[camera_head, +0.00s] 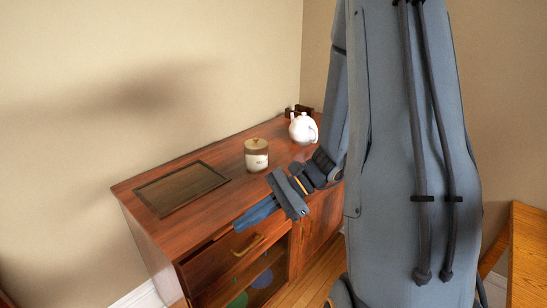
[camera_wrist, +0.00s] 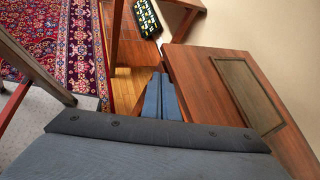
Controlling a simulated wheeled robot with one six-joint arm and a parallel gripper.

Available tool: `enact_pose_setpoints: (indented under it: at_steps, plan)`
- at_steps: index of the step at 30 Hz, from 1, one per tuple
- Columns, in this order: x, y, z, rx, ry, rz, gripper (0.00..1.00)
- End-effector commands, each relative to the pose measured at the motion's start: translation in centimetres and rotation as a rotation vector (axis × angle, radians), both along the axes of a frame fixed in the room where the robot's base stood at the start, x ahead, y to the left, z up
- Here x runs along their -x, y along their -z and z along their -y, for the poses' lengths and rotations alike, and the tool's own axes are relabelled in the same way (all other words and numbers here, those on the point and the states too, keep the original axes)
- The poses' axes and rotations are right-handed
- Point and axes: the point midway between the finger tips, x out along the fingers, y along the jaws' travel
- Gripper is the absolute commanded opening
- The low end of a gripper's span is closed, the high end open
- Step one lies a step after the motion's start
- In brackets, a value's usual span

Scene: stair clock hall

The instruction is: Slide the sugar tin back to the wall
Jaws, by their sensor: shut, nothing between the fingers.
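In the head view the sugar tin (camera_head: 256,155), a white and brown canister with a gold-toned lid, stands upright on the wooden sideboard (camera_head: 217,155). There is bare top between it and the wall behind. My gripper (camera_head: 240,226) is at the sideboard's front edge, in front of the tin and to its left, apart from it. Its fingers are together and empty. In the wrist view my gripper (camera_wrist: 161,80) shows its two blue fingers side by side near the sideboard's edge (camera_wrist: 200,85). The tin is not in the wrist view.
A dark tray or inset panel (camera_head: 182,188) lies on the sideboard left of the tin. A white teapot (camera_head: 302,128) stands to the tin's right, near a dark wooden holder (camera_head: 298,110). A drawer with a brass handle (camera_head: 248,247) is below my gripper. A red patterned rug (camera_wrist: 70,40) covers the floor.

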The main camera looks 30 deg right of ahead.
Motion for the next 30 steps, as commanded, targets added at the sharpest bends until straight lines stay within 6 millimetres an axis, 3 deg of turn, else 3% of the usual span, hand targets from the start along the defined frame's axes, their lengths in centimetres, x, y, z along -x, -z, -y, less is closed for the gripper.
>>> enact_pose_setpoints:
  at_steps: [3, 6, 12, 15, 20, 30]
  plan:
    - [-4.7, -0.5, 4.7, -0.210, 0.317, -0.014, 0.00]
    - [-8.0, -0.5, 10.0, -0.361, 0.566, 0.013, 0.00]
    - [-10.6, 0.4, 20.2, -0.551, 0.930, 0.099, 0.00]
    - [-10.6, 0.8, 23.1, -0.593, 1.025, 0.131, 0.00]
    - [-11.2, 1.0, 24.5, -0.614, 1.074, 0.152, 0.00]
    - [-16.5, 0.9, 22.4, -0.612, 1.070, 0.150, 0.00]
